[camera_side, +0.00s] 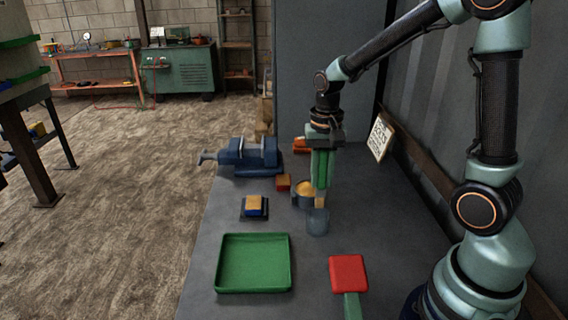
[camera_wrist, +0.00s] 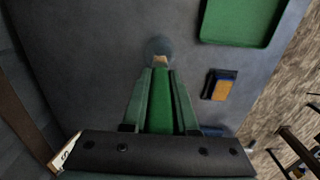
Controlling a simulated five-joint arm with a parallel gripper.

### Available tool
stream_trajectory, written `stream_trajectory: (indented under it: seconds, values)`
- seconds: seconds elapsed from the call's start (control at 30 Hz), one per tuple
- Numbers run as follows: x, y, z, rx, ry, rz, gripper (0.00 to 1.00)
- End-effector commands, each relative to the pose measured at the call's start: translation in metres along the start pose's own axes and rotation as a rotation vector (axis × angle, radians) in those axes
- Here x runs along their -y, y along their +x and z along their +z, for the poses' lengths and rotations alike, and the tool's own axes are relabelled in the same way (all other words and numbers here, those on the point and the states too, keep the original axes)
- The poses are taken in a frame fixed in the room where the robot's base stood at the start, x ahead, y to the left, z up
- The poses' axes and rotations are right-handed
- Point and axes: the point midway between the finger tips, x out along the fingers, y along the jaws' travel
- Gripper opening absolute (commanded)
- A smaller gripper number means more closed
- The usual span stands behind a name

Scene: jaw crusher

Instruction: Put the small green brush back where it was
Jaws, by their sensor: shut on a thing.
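The small green brush (camera_side: 321,172) is upright between the fingers of my gripper (camera_side: 320,184), its pale bristle tip pointing down. My gripper is shut on it. The brush also shows in the wrist view (camera_wrist: 163,98), with its bristle end beyond the fingertips. A translucent grey-blue cup (camera_side: 318,224) stands on the table just below the bristles. In the wrist view the cup (camera_wrist: 157,45) lies in line with the brush tip. I cannot tell whether the bristles are over the cup's mouth or slightly inside it.
A tin with yellow contents (camera_side: 304,197) and an orange block (camera_side: 283,183) stand close to the cup. The wall is at right.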

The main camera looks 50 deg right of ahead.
Motion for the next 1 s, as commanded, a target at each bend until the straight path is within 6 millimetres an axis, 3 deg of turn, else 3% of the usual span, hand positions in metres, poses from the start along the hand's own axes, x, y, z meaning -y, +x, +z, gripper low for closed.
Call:
stream_trajectory:
  seconds: [0.1,0.27,0.53,0.97,1.0]
  values:
    - [0.0,0.02,0.001,0.003,0.0,0.002,0.0]
    - [0.0,0.03,0.0,0.002,0.0,0.001,0.0]
    - [0.0,0.063,0.0,0.002,-0.001,0.001,0.0]
    - [0.0,0.069,0.0,0.0,-0.001,0.0,0.0]
    - [0.0,0.069,0.0,-0.001,-0.001,0.0,0.31]
